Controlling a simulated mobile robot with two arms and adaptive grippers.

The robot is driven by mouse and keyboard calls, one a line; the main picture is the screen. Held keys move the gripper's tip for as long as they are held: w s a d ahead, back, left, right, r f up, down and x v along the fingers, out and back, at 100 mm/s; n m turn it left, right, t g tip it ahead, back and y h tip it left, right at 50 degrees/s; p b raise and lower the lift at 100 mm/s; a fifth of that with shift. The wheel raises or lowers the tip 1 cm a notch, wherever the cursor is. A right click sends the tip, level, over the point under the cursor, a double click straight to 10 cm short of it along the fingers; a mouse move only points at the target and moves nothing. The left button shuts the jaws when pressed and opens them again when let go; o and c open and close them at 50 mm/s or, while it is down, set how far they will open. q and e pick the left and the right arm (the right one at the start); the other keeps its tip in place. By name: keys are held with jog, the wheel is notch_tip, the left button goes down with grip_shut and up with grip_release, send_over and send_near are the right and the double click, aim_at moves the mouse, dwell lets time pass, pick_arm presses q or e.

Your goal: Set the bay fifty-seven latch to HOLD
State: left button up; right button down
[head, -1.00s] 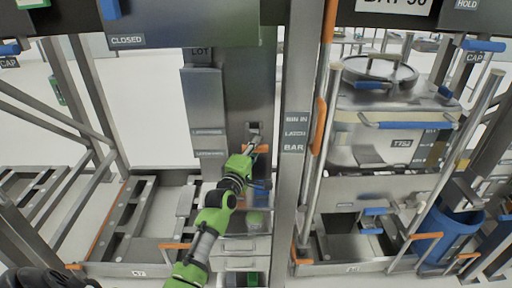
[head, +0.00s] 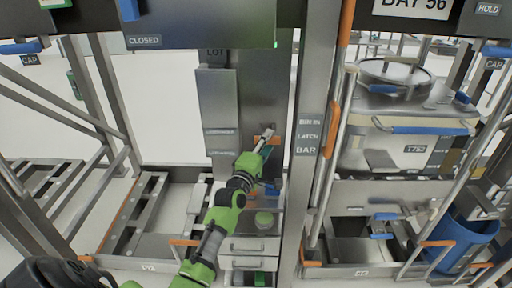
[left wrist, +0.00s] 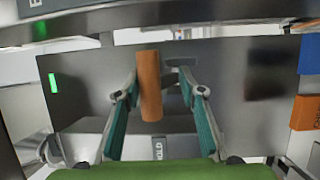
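An orange latch handle (left wrist: 150,72) stands upright in the left wrist view, in front of a dark metal plate. My left gripper (head: 266,137) is at the grey post in the middle of the head view. In the left wrist view its two fingers (left wrist: 158,92) are spread, one on each side of the handle, with a gap at the right finger. A HOLD label (left wrist: 158,149) lies below the handle, partly hidden by the gripper. In the head view the gripper covers much of the handle. My right gripper is not in view.
A post labelled BIN IN, LATCH, BAR (head: 308,136) stands just right of my left gripper. A lidded bin (head: 385,145) sits in the right bay under a BAY 56 sign (head: 415,5). The left bay (head: 165,215) holds no bin. A CLOSED panel (head: 200,22) hangs above.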

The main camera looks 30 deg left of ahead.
pick_arm(q)
jog(key=s+d+r+p, duration=0.1)
jog(key=s+r+p, duration=0.1)
jog(key=s+p, duration=0.2)
jog(key=s+r+p, duration=0.3)
jog(key=s+p, duration=0.1)
jog(key=s, duration=0.6)
jog(key=shift+d+r+p, duration=0.25)
jog(key=shift+d+p, duration=0.1)
dwell(0.5)
dwell(0.4)
jog(key=s+d, duration=0.2)
jog(key=s, duration=0.9)
jog(key=shift+s+f, duration=0.35)
jog(key=shift+f, duration=0.05)
